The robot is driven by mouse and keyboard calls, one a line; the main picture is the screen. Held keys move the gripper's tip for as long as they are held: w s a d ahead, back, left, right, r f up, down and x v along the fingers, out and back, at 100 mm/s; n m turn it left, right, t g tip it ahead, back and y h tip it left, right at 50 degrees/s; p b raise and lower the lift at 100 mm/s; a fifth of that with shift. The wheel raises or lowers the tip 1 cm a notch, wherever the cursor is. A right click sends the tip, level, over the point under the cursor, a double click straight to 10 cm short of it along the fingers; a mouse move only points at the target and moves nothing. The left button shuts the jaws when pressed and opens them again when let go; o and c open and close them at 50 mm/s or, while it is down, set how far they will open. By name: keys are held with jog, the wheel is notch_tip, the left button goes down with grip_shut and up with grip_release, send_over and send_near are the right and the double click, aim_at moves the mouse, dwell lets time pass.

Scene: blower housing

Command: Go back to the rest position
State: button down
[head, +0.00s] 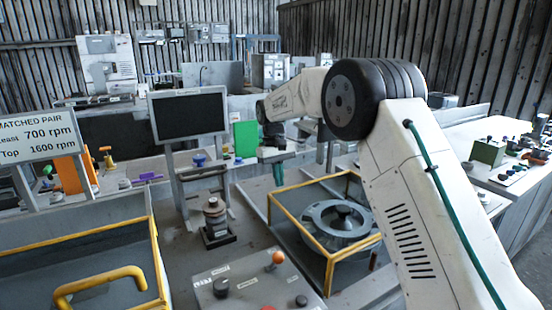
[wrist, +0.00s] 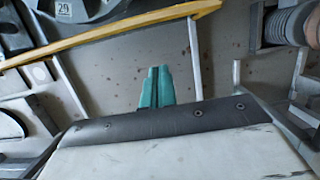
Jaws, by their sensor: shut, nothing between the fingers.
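My gripper (head: 278,174) hangs from my white arm in the middle of the head view, fingers pointing down. It is above the bench, behind the yellow-framed blower housing (head: 342,222) and to the right of the monitor. In the wrist view the two teal fingers of my gripper (wrist: 155,84) lie side by side, shut and empty, over bare grey surface. The round metal blower part (wrist: 66,12) and a yellow frame bar (wrist: 120,30) show at the top left there. My forearm covers part of the right side in the head view.
A monitor (head: 188,112) stands left of my gripper, with a ribbed post (head: 214,218) below it. A control box (head: 252,290) with knobs is at the front. A yellow-edged bin (head: 80,240) with a handle is at the left. Benches with small parts line the right.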

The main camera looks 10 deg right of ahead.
jog(key=v, duration=0.7)
jog(key=s+d+m+t, duration=0.1)
jog(key=s+d, duration=0.2)
jog(key=s, duration=1.3)
jog(key=s+d+r+m+t, duration=0.1)
jog(key=s+d, duration=0.3)
jog(key=s, duration=1.3)
jog(key=s+d+r+m+t, duration=0.1)
jog(key=s+d, duration=0.3)
jog(key=s, duration=1.3)
jog(key=shift+d+m+t+y, duration=0.2)
jog(key=shift+m+t+y, duration=0.1)
jog(key=shift+t+y, duration=0.1)
